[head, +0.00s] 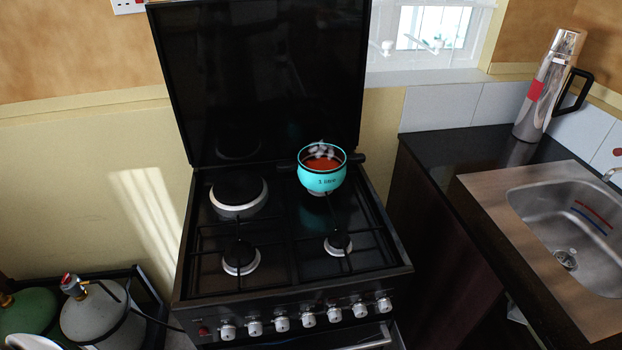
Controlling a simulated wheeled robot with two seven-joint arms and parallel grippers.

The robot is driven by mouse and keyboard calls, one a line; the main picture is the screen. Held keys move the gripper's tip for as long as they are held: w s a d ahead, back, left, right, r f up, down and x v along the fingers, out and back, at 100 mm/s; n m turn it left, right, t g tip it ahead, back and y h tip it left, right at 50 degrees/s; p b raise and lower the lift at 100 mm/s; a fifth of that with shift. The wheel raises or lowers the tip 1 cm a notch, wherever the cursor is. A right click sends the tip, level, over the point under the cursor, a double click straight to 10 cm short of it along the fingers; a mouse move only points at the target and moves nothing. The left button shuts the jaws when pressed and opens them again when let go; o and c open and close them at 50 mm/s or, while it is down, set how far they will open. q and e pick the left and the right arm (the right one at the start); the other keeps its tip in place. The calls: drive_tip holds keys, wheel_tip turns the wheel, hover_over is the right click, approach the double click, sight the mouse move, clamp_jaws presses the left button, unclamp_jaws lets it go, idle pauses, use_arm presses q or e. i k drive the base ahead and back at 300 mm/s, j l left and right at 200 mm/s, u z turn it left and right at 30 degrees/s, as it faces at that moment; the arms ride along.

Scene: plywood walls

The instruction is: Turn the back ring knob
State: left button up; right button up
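The black gas stove (290,283) stands in the middle of the head view with its lid (262,75) raised. A row of white knobs (308,319) runs along its front panel. I cannot tell from their markings which knob belongs to a back ring. The back left ring (238,197) is large and bare. A turquoise pot (322,180) with red-orange contents sits over the back right ring, which it mostly hides. Pale wisps like steam show above the contents. Neither of my grippers is in view.
A red button (203,331) sits left of the knobs, and an oven handle (372,340) shows below them. Gas cylinders (100,312) stand at lower left. A dark counter (465,152) with a sink (570,225) and a flask (547,85) lies to the right.

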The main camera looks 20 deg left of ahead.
sight(282, 324)
drive_tip(key=j+u, duration=0.3)
drive_tip(key=k+j+u, duration=0.1)
drive_tip(key=u, duration=0.2)
drive_tip(key=j+u, duration=0.25)
drive_tip(key=i+j+u, duration=0.1)
drive_tip(key=u, duration=0.15)
drive_tip(key=i+l+z, duration=0.1)
drive_tip(key=z, duration=0.15)
drive_tip(key=i+l+z, duration=0.1)
drive_tip(key=l+z, duration=0.15)
drive_tip(key=k+l, duration=0.1)
